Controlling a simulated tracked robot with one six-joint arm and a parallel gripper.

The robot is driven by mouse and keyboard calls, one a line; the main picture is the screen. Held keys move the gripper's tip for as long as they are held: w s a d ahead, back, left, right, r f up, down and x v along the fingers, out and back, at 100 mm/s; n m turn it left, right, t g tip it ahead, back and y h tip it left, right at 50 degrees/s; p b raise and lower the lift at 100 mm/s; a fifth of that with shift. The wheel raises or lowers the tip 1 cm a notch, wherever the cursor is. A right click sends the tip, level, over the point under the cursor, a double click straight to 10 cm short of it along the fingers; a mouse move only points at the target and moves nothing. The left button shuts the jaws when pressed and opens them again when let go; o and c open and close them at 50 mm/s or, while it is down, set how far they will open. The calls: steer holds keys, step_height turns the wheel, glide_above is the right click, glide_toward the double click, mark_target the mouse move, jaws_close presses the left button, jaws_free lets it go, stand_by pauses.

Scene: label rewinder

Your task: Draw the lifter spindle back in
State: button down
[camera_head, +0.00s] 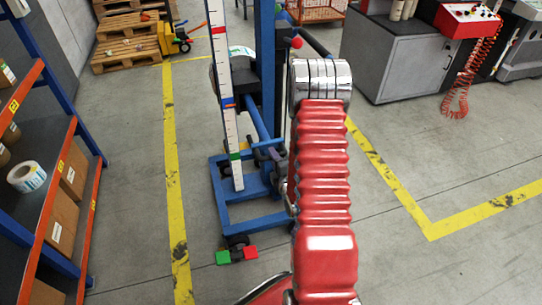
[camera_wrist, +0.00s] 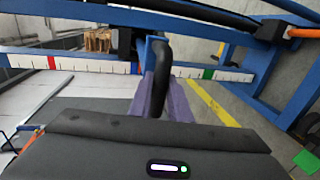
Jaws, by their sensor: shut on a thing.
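The blue lifter (camera_head: 267,75) stands on a blue floor frame (camera_head: 226,213) in the head view. A black carriage (camera_head: 244,82) sits on its post, with a white roll (camera_head: 240,51) partly hidden behind. A white scale (camera_head: 226,125) with red, blue and green marks stands beside it; the scale (camera_wrist: 100,66) crosses the wrist view. My gripper (camera_wrist: 162,88) has its two purple fingers closed around a black handle (camera_wrist: 161,62). My arm covers much of the lifter's right side in the head view. I cannot tell how far the spindle sticks out.
A shelf (camera_head: 50,150) with boxes and a label roll stands at the left. A grey cabinet (camera_head: 395,70) is at the back right. Pallets (camera_head: 128,40) lie at the back left. Yellow lines (camera_head: 172,180) mark the floor, which is open at right.

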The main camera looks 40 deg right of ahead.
steer(key=shift+s+a+f, duration=0.25)
steer(key=shift+a+f, duration=0.05)
steer(key=shift+f, duration=0.1)
steer(key=c, duration=1.9)
jaws_free()
steer(key=shift+c, duration=0.2)
steer(key=o, duration=0.3)
steer(key=shift+d+r, duration=0.1)
steer(key=shift+r, duration=0.05)
steer(key=shift+d+r, duration=0.1)
steer(key=shift+r, duration=0.05)
